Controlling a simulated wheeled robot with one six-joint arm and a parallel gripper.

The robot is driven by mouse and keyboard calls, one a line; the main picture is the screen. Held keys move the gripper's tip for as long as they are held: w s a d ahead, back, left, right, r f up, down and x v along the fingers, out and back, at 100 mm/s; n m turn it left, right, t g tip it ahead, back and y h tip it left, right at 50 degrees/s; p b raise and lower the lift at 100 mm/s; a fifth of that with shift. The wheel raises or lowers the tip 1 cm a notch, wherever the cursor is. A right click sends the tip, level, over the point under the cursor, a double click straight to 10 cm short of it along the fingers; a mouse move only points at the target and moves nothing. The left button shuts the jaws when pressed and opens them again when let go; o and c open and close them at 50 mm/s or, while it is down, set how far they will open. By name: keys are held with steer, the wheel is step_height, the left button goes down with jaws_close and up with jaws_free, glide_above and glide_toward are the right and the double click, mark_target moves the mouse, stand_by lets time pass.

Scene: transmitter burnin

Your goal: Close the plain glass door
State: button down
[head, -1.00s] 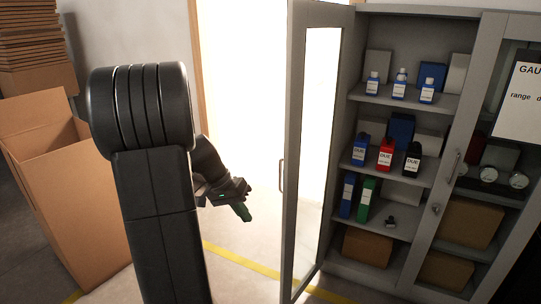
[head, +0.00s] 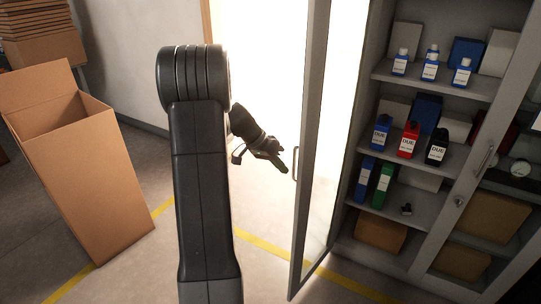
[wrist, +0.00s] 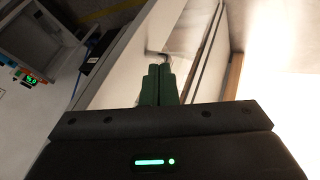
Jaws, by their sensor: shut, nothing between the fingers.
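The plain glass door (head: 312,160) of the grey cabinet stands open, swung out toward me, with its grey frame and bright see-through pane. Its handle (head: 295,163) is on the outer edge, to the left. My gripper (head: 284,170) is just left of the handle, close to it in the picture; I cannot tell whether they touch. In the wrist view my gripper (wrist: 159,68) shows its two green fingers together and empty, pointing at the door frame (wrist: 122,58), with the handle (wrist: 155,54) partly hidden just beyond the tips.
The cabinet's shelves (head: 425,80) hold bottles, binders and boxes. The other cabinet door (head: 492,130), with a handle, is at the right. A tall open cardboard box (head: 85,190) stands on the left. A yellow line (head: 250,240) crosses the clear floor.

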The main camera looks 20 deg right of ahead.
steer(key=shift+s+d+r, duration=0.1)
steer(key=shift+s+d, duration=0.35)
steer(key=shift+s, duration=0.4)
steer(key=shift+s+d, duration=0.45)
steer(key=shift+s, duration=0.4)
